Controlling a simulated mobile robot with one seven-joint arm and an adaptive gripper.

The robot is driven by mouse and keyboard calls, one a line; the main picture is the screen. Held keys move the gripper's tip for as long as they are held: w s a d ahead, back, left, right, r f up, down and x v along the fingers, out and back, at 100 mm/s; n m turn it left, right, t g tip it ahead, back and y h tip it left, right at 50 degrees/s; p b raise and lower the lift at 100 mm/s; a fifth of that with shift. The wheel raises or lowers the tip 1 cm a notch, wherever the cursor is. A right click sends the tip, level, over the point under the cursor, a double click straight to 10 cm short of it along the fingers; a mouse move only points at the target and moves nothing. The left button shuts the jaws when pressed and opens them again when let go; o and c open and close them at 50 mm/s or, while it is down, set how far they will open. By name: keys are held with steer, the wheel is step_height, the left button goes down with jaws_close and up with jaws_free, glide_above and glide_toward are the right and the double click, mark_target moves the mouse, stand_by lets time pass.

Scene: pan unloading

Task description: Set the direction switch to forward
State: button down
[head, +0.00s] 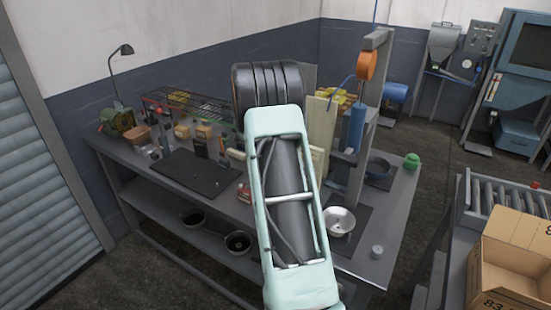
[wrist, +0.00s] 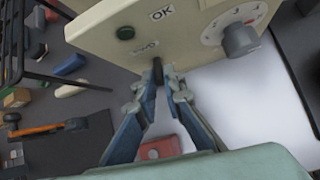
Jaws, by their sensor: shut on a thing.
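In the head view my arm hides the gripper and the switch.
A red object (wrist: 160,147) lies below the fingers. An orange-and-blue hoist (head: 367,65) stands right of my arm.

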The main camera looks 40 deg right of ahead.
steer(key=shift+w+d+r+g+y, duration=0.15)
steer(key=shift+r+g+y, duration=0.1)
steer(key=shift+g+y, duration=0.25)
stand_by(0.4)
steer(key=c, duration=2)
jaws_free()
steer(key=shift+c, duration=0.2)
steer(key=shift+r, duration=0.1)
steer(key=v, duration=1.2)
steer(key=shift+s, duration=0.25)
